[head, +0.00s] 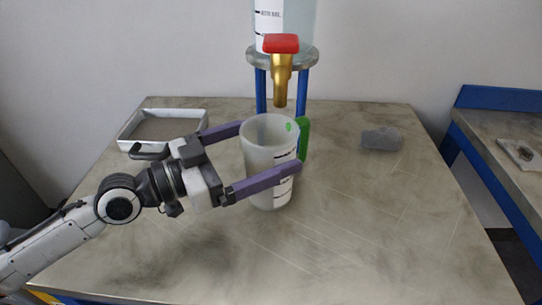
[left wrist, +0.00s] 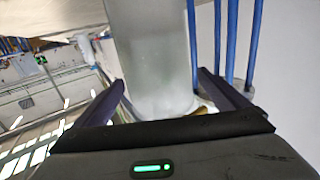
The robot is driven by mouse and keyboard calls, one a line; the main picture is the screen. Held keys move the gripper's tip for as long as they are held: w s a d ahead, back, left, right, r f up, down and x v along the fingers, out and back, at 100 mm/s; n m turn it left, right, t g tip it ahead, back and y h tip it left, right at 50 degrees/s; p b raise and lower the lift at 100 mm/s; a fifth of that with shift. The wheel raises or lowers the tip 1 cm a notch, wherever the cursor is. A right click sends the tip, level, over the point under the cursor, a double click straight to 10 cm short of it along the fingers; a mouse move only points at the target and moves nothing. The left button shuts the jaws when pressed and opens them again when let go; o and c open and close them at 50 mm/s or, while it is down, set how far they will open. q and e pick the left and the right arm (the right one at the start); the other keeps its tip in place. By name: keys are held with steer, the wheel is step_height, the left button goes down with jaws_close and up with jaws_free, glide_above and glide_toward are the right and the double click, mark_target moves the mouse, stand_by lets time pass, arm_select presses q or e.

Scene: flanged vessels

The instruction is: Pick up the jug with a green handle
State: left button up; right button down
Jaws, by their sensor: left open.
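A translucent jug (head: 268,185) with black markings and a green handle (head: 304,139) stands upright on the table, below a brass tap with a red top (head: 281,72). My left gripper (head: 271,152) is open, its two purple fingers on either side of the jug body. The near finger crosses in front of the jug and its tip is close to the handle. The far finger is partly hidden behind the jug. In the left wrist view the jug (left wrist: 150,60) stands between the fingers. I cannot tell whether either finger touches it. My right gripper is not in view.
A shallow white-rimmed tray (head: 128,134) is at the back left, beyond my left gripper. A grey lump (head: 381,139) lies right of the jug. A vessel stand with blue legs (head: 302,90) is behind the jug.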

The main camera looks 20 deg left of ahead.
mark_target(289, 134)
arm_select(q)
steer(key=p+x, duration=0.2)
steer(key=x, duration=0.3)
steer(key=shift+r, duration=0.15)
steer(key=shift+w+d, duration=0.1)
steer(key=shift+d, duration=0.1)
steer(key=c, duration=1.2)
steer(key=shift+c, duration=0.3)
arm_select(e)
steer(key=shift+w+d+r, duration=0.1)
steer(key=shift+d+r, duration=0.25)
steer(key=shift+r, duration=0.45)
arm_select(q)
steer(key=shift+r, duration=0.15)
